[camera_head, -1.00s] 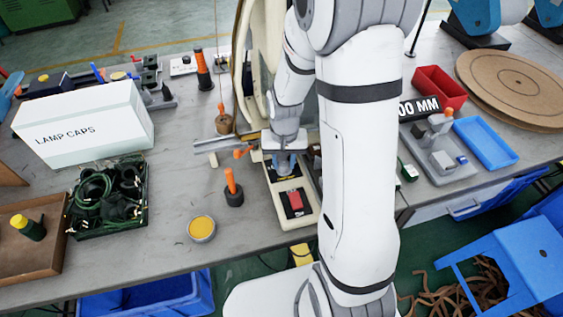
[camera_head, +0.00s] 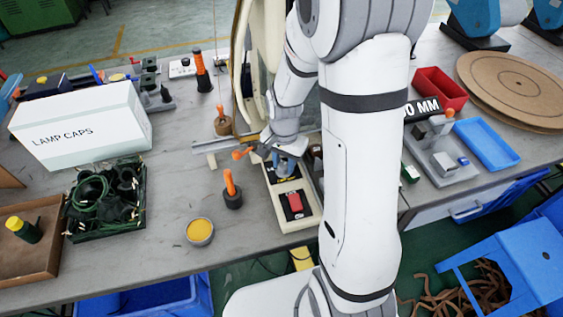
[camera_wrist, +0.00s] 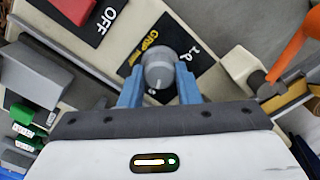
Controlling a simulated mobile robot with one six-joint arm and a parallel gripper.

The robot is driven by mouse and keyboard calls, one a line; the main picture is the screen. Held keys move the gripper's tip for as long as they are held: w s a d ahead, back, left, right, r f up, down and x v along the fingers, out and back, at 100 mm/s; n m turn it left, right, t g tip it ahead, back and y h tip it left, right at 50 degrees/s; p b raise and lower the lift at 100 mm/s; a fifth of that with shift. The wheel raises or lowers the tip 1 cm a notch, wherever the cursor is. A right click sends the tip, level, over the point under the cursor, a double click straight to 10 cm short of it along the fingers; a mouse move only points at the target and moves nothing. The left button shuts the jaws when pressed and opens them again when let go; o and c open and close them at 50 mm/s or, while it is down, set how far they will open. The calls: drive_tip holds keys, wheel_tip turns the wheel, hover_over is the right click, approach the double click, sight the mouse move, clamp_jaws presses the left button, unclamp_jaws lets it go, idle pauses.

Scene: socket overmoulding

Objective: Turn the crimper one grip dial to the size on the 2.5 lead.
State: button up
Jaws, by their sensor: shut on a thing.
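The crimper (camera_head: 305,212) is a cream-coloured machine on the bench with a red switch. Its grip dial (camera_wrist: 158,72) is a grey round knob on a black plate lettered GRIP, with a partly hidden number beside it. In the wrist view a pale mark shows on the knob's near side. My gripper (camera_wrist: 159,88) has its blue fingers shut on the dial, one on each side. In the head view my gripper (camera_head: 284,166) is over the crimper's far part, and the dial is hidden by the fingers. I cannot make out the 2.5 lead.
An orange-handled lever (camera_head: 242,154) stands close left of my gripper. An orange-topped tool (camera_head: 232,190) and a yellow-filled tin (camera_head: 200,231) stand on the bench to the left. A LAMP CAPS box (camera_head: 85,125) and a tray of green leads (camera_head: 105,199) are farther left.

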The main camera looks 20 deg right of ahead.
sight(284, 165)
drive_tip(key=shift+s, duration=0.1)
drive_tip(key=o, duration=1)
drive_tip(key=shift+c, duration=0.2)
drive_tip(key=shift+r, duration=0.1)
wheel_tip(284, 165, up, 8)
drive_tip(key=shift+f, duration=0.2)
drive_tip(key=shift+r, duration=0.1)
drive_tip(key=s+r+n+t+p, duration=0.1)
drive_tip(key=s+r+n+t, duration=0.1)
drive_tip(key=s+r+n, duration=0.6)
drive_tip(key=s+r, duration=0.2)
drive_tip(key=s, duration=0.3)
drive_tip(key=shift+s+a+r+n+t, duration=0.25)
drive_tip(key=shift+s+r+n+t, duration=0.05)
drive_tip(key=shift+s, duration=0.2)
drive_tip(key=shift+c, duration=0.4)
